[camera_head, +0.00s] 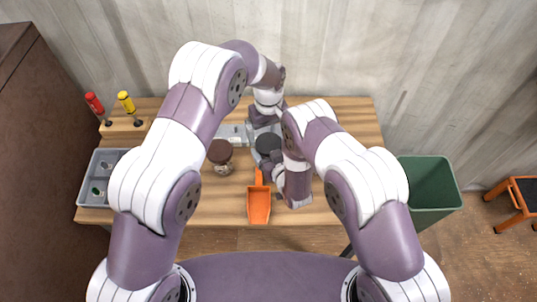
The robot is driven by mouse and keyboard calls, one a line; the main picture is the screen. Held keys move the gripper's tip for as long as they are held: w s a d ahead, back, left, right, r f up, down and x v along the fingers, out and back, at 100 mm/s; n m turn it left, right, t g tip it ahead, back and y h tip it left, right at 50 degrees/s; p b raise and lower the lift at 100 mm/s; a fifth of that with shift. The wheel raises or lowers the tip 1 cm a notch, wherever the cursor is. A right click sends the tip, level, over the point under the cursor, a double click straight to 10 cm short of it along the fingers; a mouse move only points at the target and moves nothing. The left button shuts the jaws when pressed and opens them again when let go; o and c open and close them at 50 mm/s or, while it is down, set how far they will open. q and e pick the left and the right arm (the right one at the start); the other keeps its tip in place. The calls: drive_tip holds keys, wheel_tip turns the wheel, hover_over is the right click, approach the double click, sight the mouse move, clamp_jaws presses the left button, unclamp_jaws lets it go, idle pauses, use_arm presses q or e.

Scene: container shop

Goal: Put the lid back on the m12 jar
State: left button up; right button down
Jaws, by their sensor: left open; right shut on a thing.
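A dark grey round top (268,144), apparently the m12 jar's lid, shows between my two grippers. The jar body below it is mostly hidden, so I cannot tell how the lid sits. My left gripper (265,130) is open, just behind the dark top and close to it. My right gripper (270,166) reaches in from the right, just in front of the dark top, and is shut, apparently on the jar below; its fingertips are hard to make out. No label is readable.
An orange scoop (259,205) lies at the table's front edge, its handle close to my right gripper. A grey divided tray (97,190) and a rack with red and yellow screwdrivers (124,126) are at left. A green bin (430,187) stands right of the wooden table (352,118).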

sight(269, 143)
use_arm(q)
drive_tip(key=shift+f, duration=2.15)
drive_tip(key=c, duration=1)
drive_tip(key=m, duration=0.7)
drive_tip(key=o, duration=1)
drive_tip(key=shift+r, duration=0.1)
